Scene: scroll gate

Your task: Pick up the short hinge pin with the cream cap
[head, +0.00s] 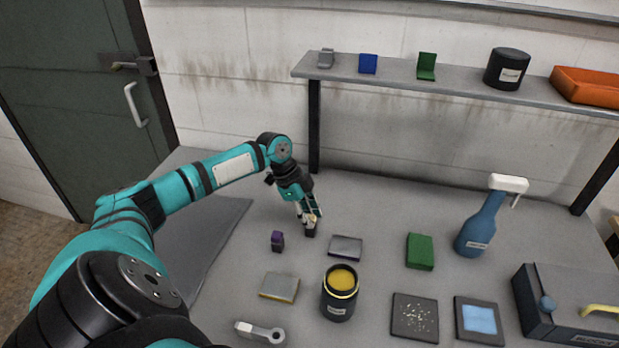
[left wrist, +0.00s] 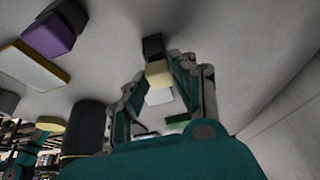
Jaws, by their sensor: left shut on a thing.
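The short hinge pin shows a cream cap (head: 311,218) and a dark body (head: 310,231) in the head view. My left gripper (head: 308,214) points down and is shut on it near the cap. In the left wrist view the cream cap (left wrist: 158,72) sits between the two fingers, with the dark body (left wrist: 153,46) beyond the tips. I cannot tell whether the pin touches the table. A similar pin with a purple cap (head: 277,237) stands to its left. My right gripper is not in view.
A grey block (head: 345,246) lies just right of the held pin. A yellow-edged pad (head: 279,287), a dark yellow-filled pot (head: 339,304) and a grey link (head: 260,333) lie nearer. A green block (head: 420,251) and a spray bottle (head: 482,228) stand right. A shelf (head: 450,88) spans behind.

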